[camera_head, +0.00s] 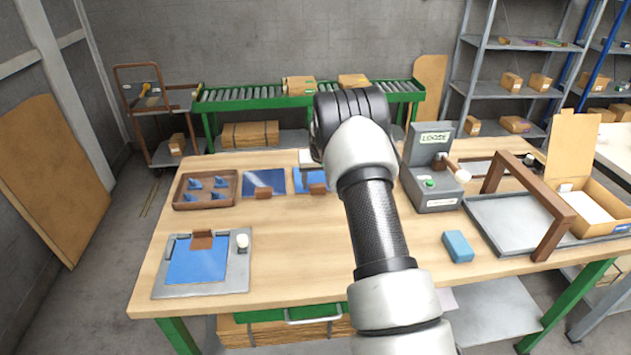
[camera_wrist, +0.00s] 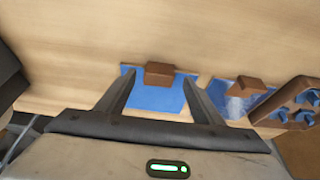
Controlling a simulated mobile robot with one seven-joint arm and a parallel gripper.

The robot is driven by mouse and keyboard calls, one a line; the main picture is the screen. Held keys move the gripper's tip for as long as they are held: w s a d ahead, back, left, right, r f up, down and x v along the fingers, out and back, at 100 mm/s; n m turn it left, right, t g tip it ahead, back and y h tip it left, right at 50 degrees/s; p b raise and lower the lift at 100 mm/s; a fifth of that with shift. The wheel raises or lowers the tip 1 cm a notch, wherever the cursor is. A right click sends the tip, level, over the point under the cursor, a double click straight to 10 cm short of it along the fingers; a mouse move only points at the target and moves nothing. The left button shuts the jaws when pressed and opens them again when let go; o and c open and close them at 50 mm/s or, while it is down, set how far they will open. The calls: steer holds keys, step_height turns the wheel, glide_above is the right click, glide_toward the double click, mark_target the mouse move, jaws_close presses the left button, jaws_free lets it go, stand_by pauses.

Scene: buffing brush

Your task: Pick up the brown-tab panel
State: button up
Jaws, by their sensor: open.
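A blue panel with a brown tab lies flat on the wooden table (camera_head: 400,285), partly hidden by my arm in the head view (camera_head: 303,182). In the wrist view this panel (camera_wrist: 155,100) lies between and beyond my fingers, its brown tab (camera_wrist: 159,70) near the fingertips. My gripper (camera_wrist: 160,80) is open and empty above it; the exact gap is hard to judge. A second blue panel with a brown tab (camera_head: 263,181) lies just left of it in the head view. A third blue panel (camera_head: 197,265) with a brown tab sits in a grey fixture (camera_head: 235,276) at the front left.
A brown tray (camera_head: 205,206) with blue pieces stands left of the panels. A grey machine (camera_head: 432,190), a blue block (camera_head: 458,246), a grey tray (camera_head: 500,242) under a brown frame and a cardboard box (camera_head: 600,228) stand to the right. The front middle of the table is clear.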

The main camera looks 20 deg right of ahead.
steer(key=shift+x, duration=1.1)
steer(key=c, duration=1.2)
steer(key=shift+r, duration=0.15)
